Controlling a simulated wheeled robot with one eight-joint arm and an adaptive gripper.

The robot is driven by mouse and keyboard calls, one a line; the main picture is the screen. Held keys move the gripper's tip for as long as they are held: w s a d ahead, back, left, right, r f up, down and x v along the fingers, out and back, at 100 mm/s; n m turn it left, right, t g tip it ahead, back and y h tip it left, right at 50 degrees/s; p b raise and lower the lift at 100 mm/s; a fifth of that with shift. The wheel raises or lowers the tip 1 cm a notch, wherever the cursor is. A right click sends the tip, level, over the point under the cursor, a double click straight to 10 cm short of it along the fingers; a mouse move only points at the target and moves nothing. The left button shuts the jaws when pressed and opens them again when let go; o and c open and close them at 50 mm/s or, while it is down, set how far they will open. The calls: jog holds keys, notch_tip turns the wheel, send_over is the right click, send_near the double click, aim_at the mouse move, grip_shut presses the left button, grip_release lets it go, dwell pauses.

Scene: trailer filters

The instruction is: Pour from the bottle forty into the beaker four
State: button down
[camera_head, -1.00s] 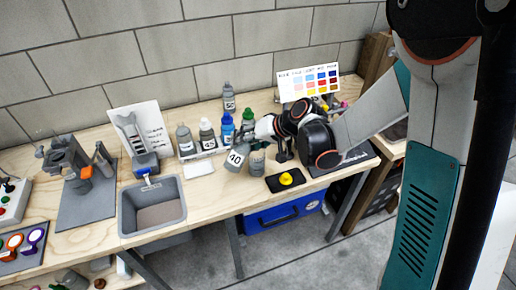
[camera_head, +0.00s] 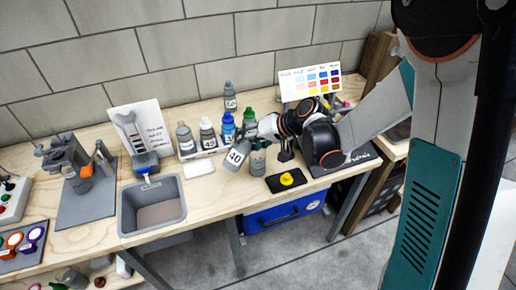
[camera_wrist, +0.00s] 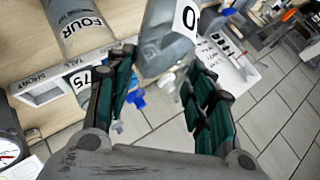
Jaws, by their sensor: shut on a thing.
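The grey bottle forty (camera_head: 236,157), with a white "40" label, is tilted in the head view, its upper end leaning right toward beaker four (camera_head: 258,162). In the wrist view, the bottle (camera_wrist: 165,42) is between the fingers of my gripper (camera_wrist: 158,72), which is shut on it; part of its "0" shows. Beaker four (camera_wrist: 80,25) is clear, with "FOUR" on its side, and stands to the left of the bottle there. The bottle is held close beside the beaker; I cannot tell whether they touch or whether liquid is flowing.
A rack of bottles (camera_head: 206,150) stands behind the bottle. A black tray with a yellow object (camera_head: 286,180) lies to the right of the beaker. A grey sink (camera_head: 152,207) is at the left. A colour chart (camera_head: 310,78) stands behind my arm.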

jog(key=shift+s+a+r, duration=0.1)
jog(key=shift+s, duration=0.05)
dwell(0.3)
jog(key=shift+y, duration=0.3)
